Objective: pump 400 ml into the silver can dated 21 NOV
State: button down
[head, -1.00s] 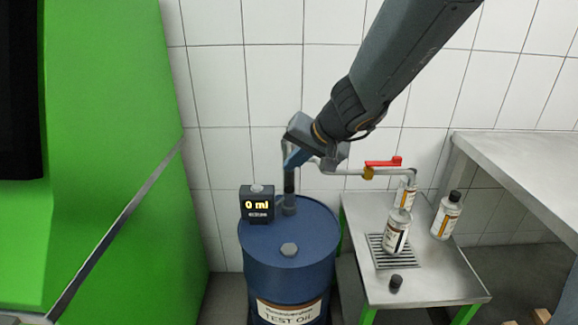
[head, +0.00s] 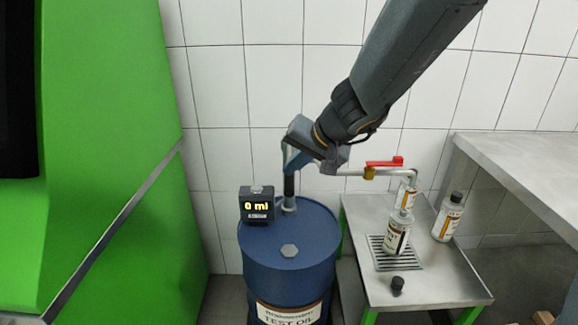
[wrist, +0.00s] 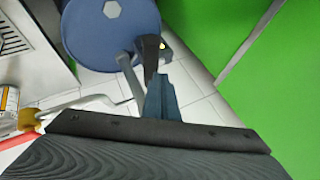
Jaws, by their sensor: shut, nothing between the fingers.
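An uncapped silver can (head: 397,238) with a white label stands on the drain grate under the spout. Its date is too small to read. The blue drum (head: 290,262) marked TEST OIL carries a pump (head: 289,188) with a dark upright part and a grey pipe. The black display (head: 257,206) on the drum reads 0 ml. My gripper (head: 294,165) is shut and empty beside the top of the pump. Its blue-grey fingers (wrist: 162,98) lie close to the pump's grey lever (wrist: 129,72) in the wrist view; I cannot tell whether they touch.
A red valve handle (head: 384,162) sits on the outlet pipe (head: 345,172). A loose black cap (head: 397,284) lies in front. A green cabinet (head: 100,120) bounds the left.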

aim_at(292, 187)
jog(key=shift+s+f+b, duration=0.2)
jog(key=shift+f+b, duration=1.25)
jog(key=shift+b, duration=0.25)
jog(key=shift+s+f+b, duration=0.15)
jog(key=shift+f+b, duration=1.25)
jog(key=shift+b, duration=0.3)
dwell(3.9)
